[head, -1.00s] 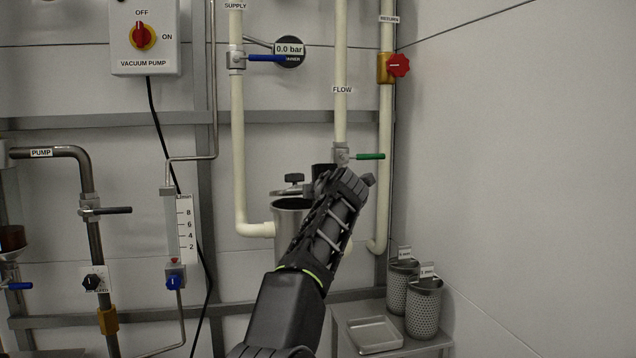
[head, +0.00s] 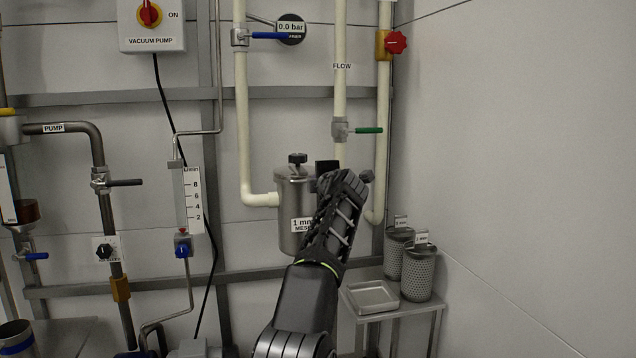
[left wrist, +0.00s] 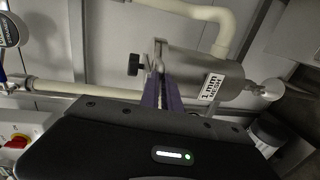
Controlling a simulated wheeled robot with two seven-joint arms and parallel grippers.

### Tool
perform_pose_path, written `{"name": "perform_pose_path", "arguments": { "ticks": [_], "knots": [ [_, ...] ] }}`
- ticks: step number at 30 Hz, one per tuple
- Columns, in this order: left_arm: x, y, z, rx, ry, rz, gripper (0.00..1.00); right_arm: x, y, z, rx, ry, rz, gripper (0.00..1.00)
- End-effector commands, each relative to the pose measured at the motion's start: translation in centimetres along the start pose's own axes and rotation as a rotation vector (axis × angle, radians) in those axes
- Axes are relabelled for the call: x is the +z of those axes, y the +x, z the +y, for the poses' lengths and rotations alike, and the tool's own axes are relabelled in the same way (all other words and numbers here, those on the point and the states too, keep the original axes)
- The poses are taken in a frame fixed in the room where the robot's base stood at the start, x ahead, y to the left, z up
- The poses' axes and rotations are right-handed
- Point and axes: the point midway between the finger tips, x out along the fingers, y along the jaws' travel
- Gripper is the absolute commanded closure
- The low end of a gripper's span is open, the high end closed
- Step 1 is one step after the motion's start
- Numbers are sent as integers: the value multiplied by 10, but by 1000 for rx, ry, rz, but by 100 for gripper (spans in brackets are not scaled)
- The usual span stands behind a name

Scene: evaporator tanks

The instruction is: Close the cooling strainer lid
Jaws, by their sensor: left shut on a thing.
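The cooling strainer (head: 290,232) is an upright grey metal can on the pipework, labelled "1 mm MESH". Its lid (head: 296,172), with a black knob on top, lies level across the top and appears to rest on the rim; no dark opening shows. My left gripper (head: 326,172) is at the right of the lid and hides part of the can. In the left wrist view the can (left wrist: 190,68) lies sideways, with the lid (left wrist: 157,55) at its end. The purple fingers of the left gripper (left wrist: 162,92) are shut on the lid's edge. My right gripper is not in view.
Pipes with a blue-handled valve (head: 268,35) and a green-handled valve (head: 366,130) run above the strainer. A small table (head: 408,308) at the right bears a shallow tray (head: 371,288) and two mesh baskets (head: 418,275). The vacuum pump switch box (head: 152,25) is at upper left.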

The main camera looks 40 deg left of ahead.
Motion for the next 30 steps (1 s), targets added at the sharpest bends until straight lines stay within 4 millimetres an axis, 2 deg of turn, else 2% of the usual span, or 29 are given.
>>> {"name": "perform_pose_path", "arguments": {
  "ticks": [1,8,9,13,23,30],
  "knots": [
    [-1,10,-26,-43,11,16,100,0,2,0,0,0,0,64],
    [-1,10,-26,-45,9,16,100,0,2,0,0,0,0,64],
    [-1,10,-26,-45,9,16,90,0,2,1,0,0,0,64],
    [-1,10,-26,-45,10,16,80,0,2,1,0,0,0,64],
    [2,5,-26,-42,10,11,80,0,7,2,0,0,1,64],
    [2,-22,-26,-34,7,7,80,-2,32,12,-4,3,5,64]
  ]
}}
